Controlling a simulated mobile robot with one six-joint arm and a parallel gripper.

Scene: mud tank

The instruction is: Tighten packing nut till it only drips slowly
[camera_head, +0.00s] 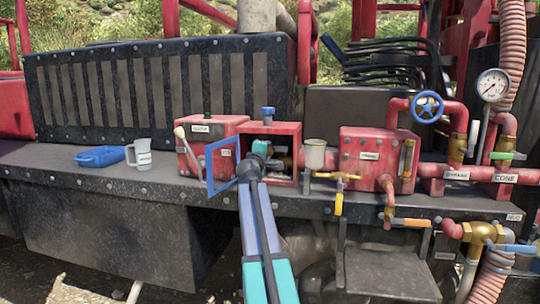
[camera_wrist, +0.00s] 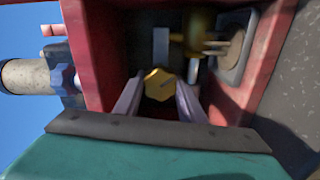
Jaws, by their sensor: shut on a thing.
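The brass packing nut (camera_wrist: 159,84) sits inside an open red box (camera_wrist: 82,30) in the wrist view. My gripper (camera_wrist: 160,97) reaches in, with one grey finger on each side of the nut, shut on it. In the head view my arm comes up from below, and my gripper (camera_head: 259,150) is at the box's opening (camera_head: 294,130). The nut is hidden there behind my gripper. A brass fitting (camera_wrist: 199,32) shows deeper in the box beside a grey plate with a round face. I cannot make out any drip or water.
The box's blue-framed door (camera_head: 222,171) stands open just left of my arm. A blue knob (camera_head: 268,113) tops the box. A cup (camera_head: 315,154) and brass valve (camera_head: 338,177) stand close right. A blue tray (camera_head: 101,156) and white mug (camera_head: 139,154) are on the left ledge.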

